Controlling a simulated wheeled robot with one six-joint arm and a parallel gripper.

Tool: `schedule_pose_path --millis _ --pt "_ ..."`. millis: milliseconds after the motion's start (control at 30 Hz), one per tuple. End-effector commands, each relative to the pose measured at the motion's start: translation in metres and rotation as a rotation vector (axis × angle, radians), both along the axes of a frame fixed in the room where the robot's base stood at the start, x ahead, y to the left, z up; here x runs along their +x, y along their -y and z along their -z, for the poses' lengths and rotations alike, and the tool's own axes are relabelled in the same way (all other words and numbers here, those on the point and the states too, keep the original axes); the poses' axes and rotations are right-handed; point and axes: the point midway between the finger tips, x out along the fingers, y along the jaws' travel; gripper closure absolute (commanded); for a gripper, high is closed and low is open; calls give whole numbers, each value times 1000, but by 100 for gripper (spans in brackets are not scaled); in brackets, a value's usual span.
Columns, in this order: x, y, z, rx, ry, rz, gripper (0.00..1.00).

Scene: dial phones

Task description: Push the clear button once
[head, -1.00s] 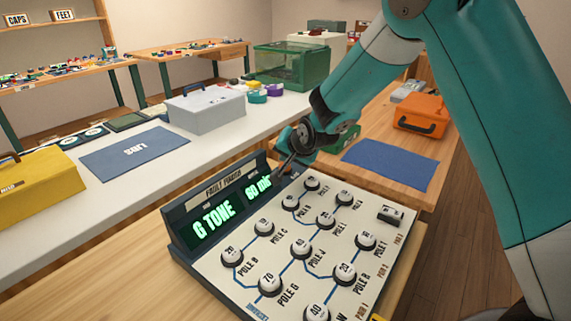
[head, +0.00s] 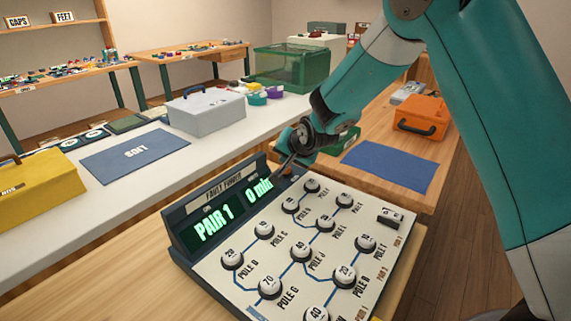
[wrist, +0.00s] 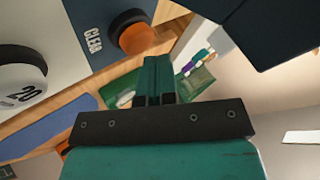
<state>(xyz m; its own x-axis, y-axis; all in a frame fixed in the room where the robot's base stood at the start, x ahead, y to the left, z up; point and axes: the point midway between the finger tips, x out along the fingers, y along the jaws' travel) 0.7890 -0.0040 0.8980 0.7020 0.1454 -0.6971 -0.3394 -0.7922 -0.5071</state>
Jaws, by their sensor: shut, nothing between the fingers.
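The clear button (wrist: 138,38) is an orange cap in a black collar, beside the printed word CLEAR (wrist: 94,39) on a dark panel in the wrist view. In the head view it is not clearly seen; my gripper is in front of that corner. My gripper (wrist: 157,62) is shut and empty, its teal fingertips a little below the button in the wrist picture; I cannot tell if they touch it. In the head view my gripper (head: 286,168) is at the back right end of the console's display (head: 214,224), which reads PAIR 1 and 0 min.
The console face (head: 330,252) has several white numbered dials joined by blue lines, and a small black switch (head: 390,217) at right. A blue mat (head: 390,165) and an orange case (head: 421,116) lie behind. A grey toolbox (head: 206,108) stands on the white bench.

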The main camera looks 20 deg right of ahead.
Motion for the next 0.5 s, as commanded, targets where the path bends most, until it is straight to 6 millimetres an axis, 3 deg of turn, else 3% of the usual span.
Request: schedule_pose_path --millis 500 --pt "0 0 -14 0 1 0 100"
